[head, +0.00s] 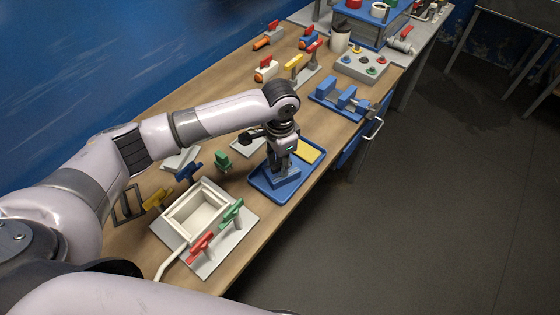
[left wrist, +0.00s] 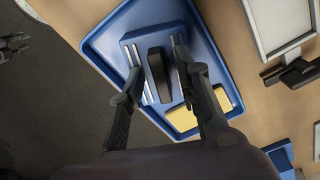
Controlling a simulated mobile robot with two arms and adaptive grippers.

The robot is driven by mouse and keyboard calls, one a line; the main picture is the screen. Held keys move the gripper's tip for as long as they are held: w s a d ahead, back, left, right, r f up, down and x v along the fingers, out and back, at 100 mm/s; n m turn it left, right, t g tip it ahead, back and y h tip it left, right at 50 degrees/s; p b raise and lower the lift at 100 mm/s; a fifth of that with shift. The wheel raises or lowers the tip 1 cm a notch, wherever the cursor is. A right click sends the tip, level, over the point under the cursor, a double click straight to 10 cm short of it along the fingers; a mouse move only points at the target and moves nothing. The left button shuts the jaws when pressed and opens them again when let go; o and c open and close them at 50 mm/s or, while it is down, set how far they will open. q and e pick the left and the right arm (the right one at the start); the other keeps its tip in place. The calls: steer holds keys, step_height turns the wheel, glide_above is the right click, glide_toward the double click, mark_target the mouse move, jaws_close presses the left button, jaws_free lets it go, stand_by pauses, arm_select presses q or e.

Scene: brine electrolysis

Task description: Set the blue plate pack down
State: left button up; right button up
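The blue plate pack (left wrist: 133,62) stands in the blue tray (head: 263,187), and its black handle (left wrist: 157,75) shows in the left wrist view. In the head view the blue plate pack (head: 286,178) is partly hidden under my left gripper (head: 283,164). My left gripper (left wrist: 156,62) points down, with one finger on each side of the handle. Gaps show between the fingers and the handle, so it looks open around it. A dark shape at the left edge of the left wrist view may be my right gripper (left wrist: 13,46); it is too small to read.
A yellow plate (head: 307,151) lies in the tray beside the pack. The white basin (head: 196,212) with red and green clamps stands nearer at left. A blue stand (head: 343,100) is farther along the bench. The bench's front edge runs close beside the tray.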

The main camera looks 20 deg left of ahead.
mark_target(280, 165)
arm_select(q)
steer(key=shift+r, duration=0.25)
step_height(280, 165, up, 12)
steer(key=b, duration=0.2)
stand_by(0.6)
steer(key=shift+f, duration=0.1)
